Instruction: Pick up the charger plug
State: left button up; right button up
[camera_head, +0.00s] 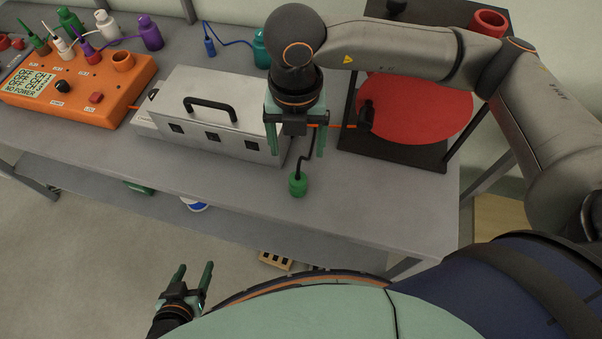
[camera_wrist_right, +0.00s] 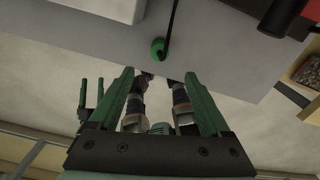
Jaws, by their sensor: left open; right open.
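A green plug on a black cord (camera_head: 298,184), which looks like the charger plug, lies near the front edge of the grey table (camera_head: 398,208). My right gripper (camera_head: 296,150) is open and points down just behind the plug, with nothing visibly held between its fingers. In the right wrist view the green plug (camera_wrist_right: 158,49) is beyond the open fingertips (camera_wrist_right: 158,76) and apart from them. My left gripper (camera_head: 192,274) is open and empty, low in front of the table, away from the plug.
A white box with a black handle (camera_head: 215,120) stands left of my right gripper. A dark stand with a red disc (camera_head: 420,110) is to the right. An orange control box (camera_head: 95,92) and several coloured bottles are at the left. The table front around the plug is clear.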

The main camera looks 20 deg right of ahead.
jog(key=b, duration=0.4)
send_over(297, 178)
notch_tip(297, 178, down, 7)
jog(key=shift+s+r, duration=0.1)
notch_tip(297, 178, down, 6)
jog(key=b, duration=0.2)
jog(key=shift+d+r+b, duration=0.1)
jog(key=shift+r+b, duration=0.15)
jog(key=shift+b, duration=0.05)
jog(key=shift+r, duration=0.1)
jog(key=shift+c, duration=0.3)
grip_shut()
